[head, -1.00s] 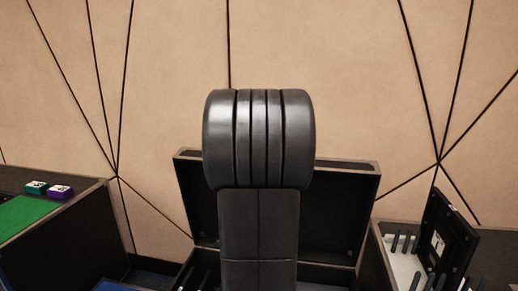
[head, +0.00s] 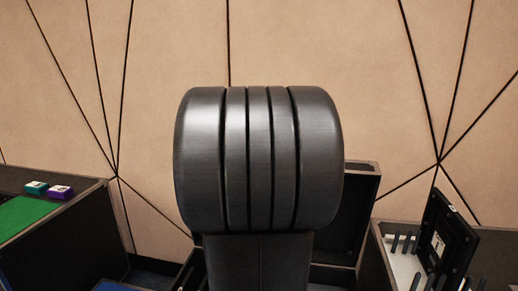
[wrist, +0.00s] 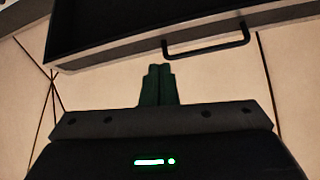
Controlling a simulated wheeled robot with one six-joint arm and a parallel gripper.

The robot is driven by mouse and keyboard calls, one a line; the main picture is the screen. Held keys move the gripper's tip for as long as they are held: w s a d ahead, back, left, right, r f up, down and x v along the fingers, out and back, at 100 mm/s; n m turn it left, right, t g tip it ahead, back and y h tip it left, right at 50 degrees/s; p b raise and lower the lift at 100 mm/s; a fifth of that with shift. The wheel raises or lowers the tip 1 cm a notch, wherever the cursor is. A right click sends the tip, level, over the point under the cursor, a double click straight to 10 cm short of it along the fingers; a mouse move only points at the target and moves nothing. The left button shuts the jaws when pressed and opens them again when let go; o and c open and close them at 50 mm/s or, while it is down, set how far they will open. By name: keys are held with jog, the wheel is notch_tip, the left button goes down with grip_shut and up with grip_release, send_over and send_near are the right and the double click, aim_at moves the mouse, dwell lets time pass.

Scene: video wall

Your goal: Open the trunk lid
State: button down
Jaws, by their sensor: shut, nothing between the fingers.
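The trunk lid (head: 361,210) stands raised in the head view, a dark panel with a lighter rim, mostly hidden behind my arm. In the wrist view the lid's edge (wrist: 130,52) crosses the top, with a black bar handle (wrist: 208,48) on it. My gripper (wrist: 160,68) is shut and empty, its dark fingers together just below and left of the handle in the picture, with no visible hold on it. In the head view my gripper is hidden by my arm. The trunk's body (head: 332,277) shows only in part, low behind my arm.
At left a dark table bears a green mat (head: 18,218), a teal block (head: 36,188) and a purple block (head: 60,192). At right an open case (head: 452,238) stands by a light tray (head: 402,262) with several dark pegs. A tan panelled wall (head: 290,40) is behind.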

jog(key=shift+g, duration=0.5)
jog(key=shift+w+d+f+p, duration=0.65)
jog(key=shift+w+p, duration=0.55)
jog(key=shift+w, duration=0.7)
jog(key=shift+w+d+f+p, duration=0.3)
jog(key=shift+w+f+p, duration=0.75)
jog(key=shift+w, duration=0.9)
jog(key=shift+w+d+f+p, duration=0.55)
jog(key=shift+w+p, duration=0.85)
jog(key=shift+w, duration=0.5)
jog(key=shift+a, duration=0.1)
